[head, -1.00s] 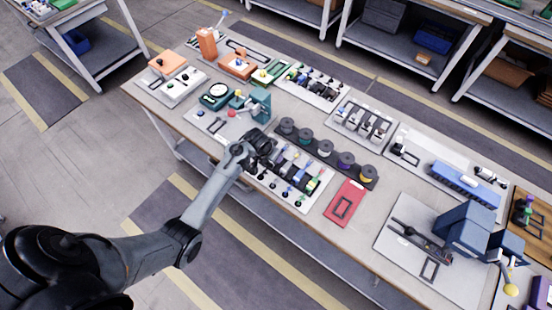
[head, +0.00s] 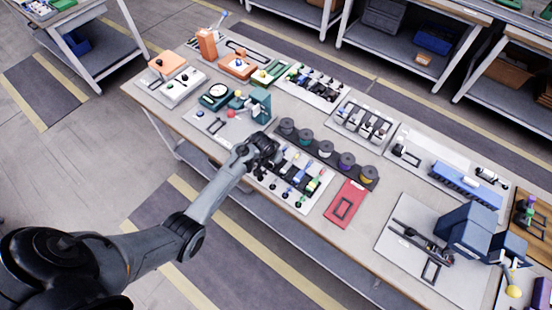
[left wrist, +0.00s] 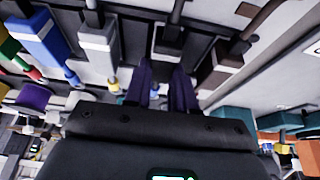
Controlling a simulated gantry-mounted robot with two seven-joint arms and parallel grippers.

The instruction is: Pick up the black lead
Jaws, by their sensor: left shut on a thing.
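My left gripper (head: 262,156) is at the left end of a white board (head: 312,204) that carries several coloured leads. In the left wrist view its two dark purple fingers (left wrist: 165,88) are close together, at the lower end of a black block with a pale band, the black lead (left wrist: 168,42). The gripper is shut on this lead; the exact contact between the fingertips is hard to see. A grey-white lead (left wrist: 98,38) and a blue lead (left wrist: 42,38) stand to its left, and a brown one (left wrist: 216,65) to its right. My right gripper is not in view.
A row of spools (head: 345,160) lies behind the board. A red plate (head: 345,203) is to its right, and a teal fixture (head: 260,104) stands behind my gripper. The bench surface (head: 372,215) is bare right of the red plate.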

